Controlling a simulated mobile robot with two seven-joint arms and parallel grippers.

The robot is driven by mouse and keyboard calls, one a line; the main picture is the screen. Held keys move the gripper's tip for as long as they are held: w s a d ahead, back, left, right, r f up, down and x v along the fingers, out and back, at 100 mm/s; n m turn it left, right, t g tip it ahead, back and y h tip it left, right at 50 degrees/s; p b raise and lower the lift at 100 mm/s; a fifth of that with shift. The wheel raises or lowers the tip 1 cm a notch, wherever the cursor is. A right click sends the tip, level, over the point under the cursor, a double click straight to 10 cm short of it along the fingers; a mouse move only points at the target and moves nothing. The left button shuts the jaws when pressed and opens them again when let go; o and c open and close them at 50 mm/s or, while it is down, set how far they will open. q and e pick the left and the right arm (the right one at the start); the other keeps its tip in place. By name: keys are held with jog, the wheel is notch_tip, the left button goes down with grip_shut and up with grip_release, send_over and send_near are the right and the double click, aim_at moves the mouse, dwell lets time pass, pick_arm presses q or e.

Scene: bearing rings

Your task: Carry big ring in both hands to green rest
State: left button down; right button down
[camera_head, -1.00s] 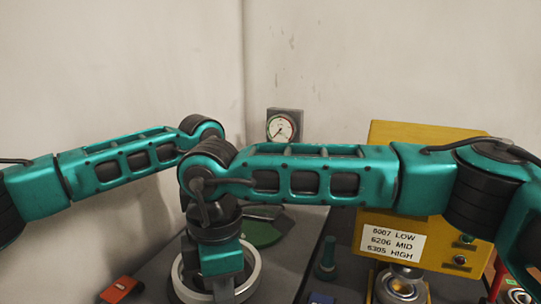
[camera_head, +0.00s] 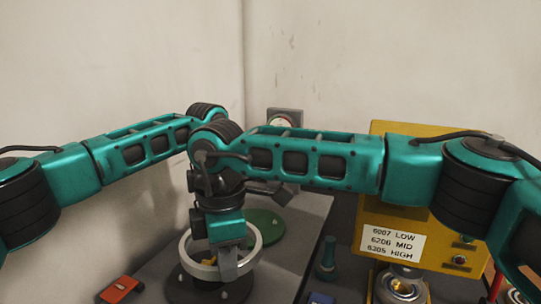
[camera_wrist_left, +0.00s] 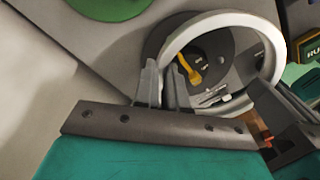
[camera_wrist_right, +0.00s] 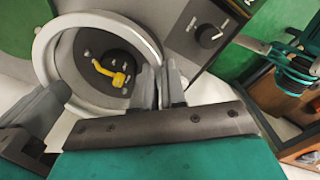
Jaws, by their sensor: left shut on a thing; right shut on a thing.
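The big ring (camera_head: 256,254) is a pale metal hoop, raised above a dark round base with a yellow lever. It also shows in the left wrist view (camera_wrist_left: 228,20) and the right wrist view (camera_wrist_right: 45,45). My right gripper (camera_head: 228,276) is shut on the ring's near rim; its fingers also show in the right wrist view (camera_wrist_right: 161,88). My left gripper (camera_wrist_left: 164,85) is shut on the rim in the left wrist view; in the head view it is mostly hidden behind my right arm. The green rest (camera_head: 265,226) is a flat disc beyond the ring, partly hidden.
The dark base (camera_head: 185,287) lies under the ring. An orange object (camera_head: 120,289) sits at the left. A teal peg-like part (camera_head: 326,259) and a yellow labelled cabinet (camera_head: 376,214) stand at the right. A gauge (camera_head: 281,121) is at the back wall.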

pick_arm(q)
jog(key=shift+w+r, duration=0.4)
jog(key=shift+w, duration=0.35)
pick_arm(e)
jog(key=shift+w+r, duration=0.35)
jog(key=shift+w, duration=0.3)
